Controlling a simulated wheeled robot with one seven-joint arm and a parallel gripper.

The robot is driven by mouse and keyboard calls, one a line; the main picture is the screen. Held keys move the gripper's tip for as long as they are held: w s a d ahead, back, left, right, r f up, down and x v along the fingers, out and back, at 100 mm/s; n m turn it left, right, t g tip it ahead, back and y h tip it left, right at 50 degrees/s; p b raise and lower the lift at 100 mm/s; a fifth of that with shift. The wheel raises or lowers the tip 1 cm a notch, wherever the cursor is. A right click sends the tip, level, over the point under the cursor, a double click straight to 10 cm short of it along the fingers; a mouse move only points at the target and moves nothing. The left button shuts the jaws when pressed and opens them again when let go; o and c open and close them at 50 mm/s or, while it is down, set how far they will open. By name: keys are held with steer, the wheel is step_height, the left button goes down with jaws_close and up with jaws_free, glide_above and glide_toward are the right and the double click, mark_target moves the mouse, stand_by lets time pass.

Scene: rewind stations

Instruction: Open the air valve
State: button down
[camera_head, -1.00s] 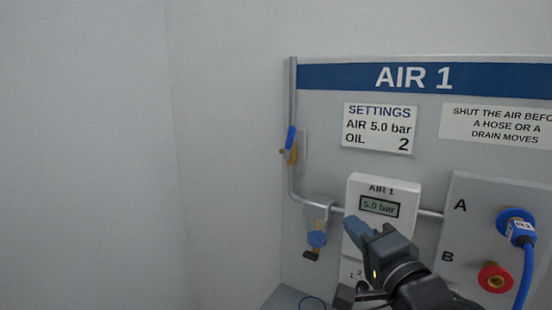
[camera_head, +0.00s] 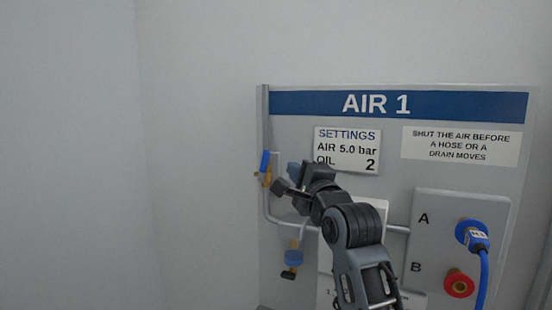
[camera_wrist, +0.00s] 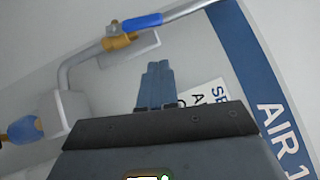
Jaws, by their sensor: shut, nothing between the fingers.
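The air valve (camera_head: 266,178) is a small brass body on the vertical grey pipe at the panel's left edge. Its blue lever (camera_head: 265,161) points up, roughly along the pipe. In the wrist view the brass body (camera_wrist: 117,42) and blue lever (camera_wrist: 143,21) show at the top, above and left of the fingers. My gripper (camera_head: 293,171) is just right of the valve in the head view, apart from it in the picture. In the wrist view my gripper (camera_wrist: 157,68) has its fingers together with nothing between them. Contact with the valve is not visible.
A blue-bowled unit (camera_head: 292,258) hangs on the pipe below the valve. The settings card (camera_head: 347,137) is right of my gripper. Port A holds a blue hose plug (camera_head: 472,234); port B has a red ring (camera_head: 459,283). Open wall lies left of the panel.

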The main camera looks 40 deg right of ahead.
mark_target(268, 153)
steer(key=shift+w+a+r+p, duration=0.1)
steer(key=shift+w+r+p, duration=0.1)
steer(key=shift+w, duration=0.75)
steer(key=shift+w+r+p, duration=0.25)
steer(key=shift+w, duration=0.65)
steer(key=shift+w+a+r+p, duration=0.1)
steer(key=shift+w+r+p, duration=0.1)
steer(key=shift+w, duration=0.75)
steer(key=shift+w+a+r, duration=0.25)
steer(key=shift+w+r, duration=0.35)
steer(key=shift+w, duration=0.15)
